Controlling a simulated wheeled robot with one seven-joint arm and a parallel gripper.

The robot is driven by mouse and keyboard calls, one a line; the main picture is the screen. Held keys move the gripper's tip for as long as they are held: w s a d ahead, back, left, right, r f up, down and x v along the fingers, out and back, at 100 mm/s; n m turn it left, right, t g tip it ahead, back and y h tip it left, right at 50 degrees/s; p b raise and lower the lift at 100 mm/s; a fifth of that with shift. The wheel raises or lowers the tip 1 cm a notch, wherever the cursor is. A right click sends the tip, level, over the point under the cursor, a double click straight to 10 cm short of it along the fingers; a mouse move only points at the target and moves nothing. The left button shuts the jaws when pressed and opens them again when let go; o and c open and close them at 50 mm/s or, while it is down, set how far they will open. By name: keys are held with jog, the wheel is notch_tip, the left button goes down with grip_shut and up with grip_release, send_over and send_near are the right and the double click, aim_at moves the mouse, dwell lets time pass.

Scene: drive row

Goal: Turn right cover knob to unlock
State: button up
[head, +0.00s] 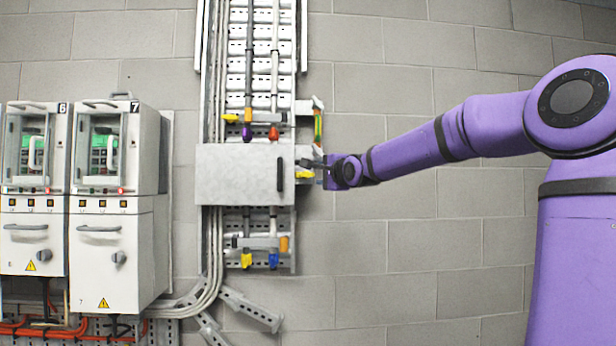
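A flat grey cover (235,174) sits across the vertical pipe rack, with a dark upright handle (280,174) near its right edge. A small yellow part (304,174) shows just right of the cover; I cannot tell whether it is the right cover knob. My gripper (312,168) is at the end of my purple arm, just right of the cover and close to the yellow part. Its dark fingers point left towards the cover's right edge. They are small and overlap the parts behind them, so their opening and any contact are unclear.
Pipes with coloured fittings run above and below the cover, including a red fitting (273,133) and a blue fitting (273,260). Two white cabinets, 6 (33,236) and 7 (100,262), stand at the left. The grey block wall (400,250) below my arm is clear.

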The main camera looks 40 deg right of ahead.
aim_at(308, 175)
jog(key=shift+w+d, duration=0.2)
jog(key=shift+w, duration=1.4)
jog(key=shift+w+d, duration=0.2)
jog(key=shift+w, duration=1.35)
jog(key=shift+w+d, duration=0.2)
jog(key=shift+w, duration=1.4)
jog(key=shift+c, duration=0.4)
grip_shut()
